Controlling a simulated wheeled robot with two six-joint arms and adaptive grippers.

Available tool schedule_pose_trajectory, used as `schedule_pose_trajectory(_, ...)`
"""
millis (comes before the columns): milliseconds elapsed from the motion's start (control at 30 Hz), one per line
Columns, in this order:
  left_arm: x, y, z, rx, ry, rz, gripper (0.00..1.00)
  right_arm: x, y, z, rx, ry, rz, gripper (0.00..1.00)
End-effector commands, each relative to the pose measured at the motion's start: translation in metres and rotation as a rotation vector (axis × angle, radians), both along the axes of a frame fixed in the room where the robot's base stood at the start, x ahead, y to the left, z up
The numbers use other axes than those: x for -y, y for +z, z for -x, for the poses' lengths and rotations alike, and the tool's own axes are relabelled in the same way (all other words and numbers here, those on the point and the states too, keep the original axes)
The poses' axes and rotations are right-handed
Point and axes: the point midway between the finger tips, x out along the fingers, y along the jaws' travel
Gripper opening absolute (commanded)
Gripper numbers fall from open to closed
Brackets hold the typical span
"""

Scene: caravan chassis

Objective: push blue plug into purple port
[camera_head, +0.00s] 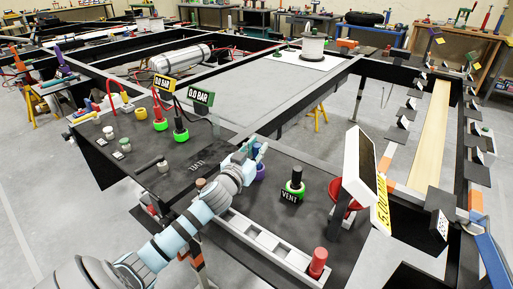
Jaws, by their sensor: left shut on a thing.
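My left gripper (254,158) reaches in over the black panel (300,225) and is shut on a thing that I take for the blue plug. The plug is mostly hidden by the fingers and too small to make out clearly. The purple port (260,173) shows as a purple ring on the panel, just below and beside the fingertips, partly covered by them. I cannot tell whether the plug touches the port or is inside it. My right gripper is not in view.
A green-ringed black VENT fitting (295,187) stands right of the port. Red (159,121) and green (181,132) fittings with 0.0 BAR displays stand behind. A white-framed screen (359,165) rises at the right. A red cylinder (318,262) stands on the rail (262,243) in front.

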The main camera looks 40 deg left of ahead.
Motion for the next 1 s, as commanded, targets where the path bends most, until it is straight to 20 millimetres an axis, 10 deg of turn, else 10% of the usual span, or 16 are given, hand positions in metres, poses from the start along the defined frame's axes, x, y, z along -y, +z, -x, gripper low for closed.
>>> schedule_pose_trajectory(400, 0.0, -0.012, 0.0, 0.0, 0.0, 0.0, 0.0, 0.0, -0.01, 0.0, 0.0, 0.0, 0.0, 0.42)
schedule_pose_trajectory(433, 0.0, -0.012, 0.0, 0.0, 0.0, 0.0, 0.23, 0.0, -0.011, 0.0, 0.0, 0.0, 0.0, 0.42)
schedule_pose_trajectory(567, 0.0, -0.011, 0.0, -0.001, 0.0, 0.0, 0.44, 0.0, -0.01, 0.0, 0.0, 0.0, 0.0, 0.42)
schedule_pose_trajectory(1000, 0.0, 0.008, 0.0, 0.005, 0.0, -0.001, 0.45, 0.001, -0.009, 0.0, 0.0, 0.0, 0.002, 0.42)
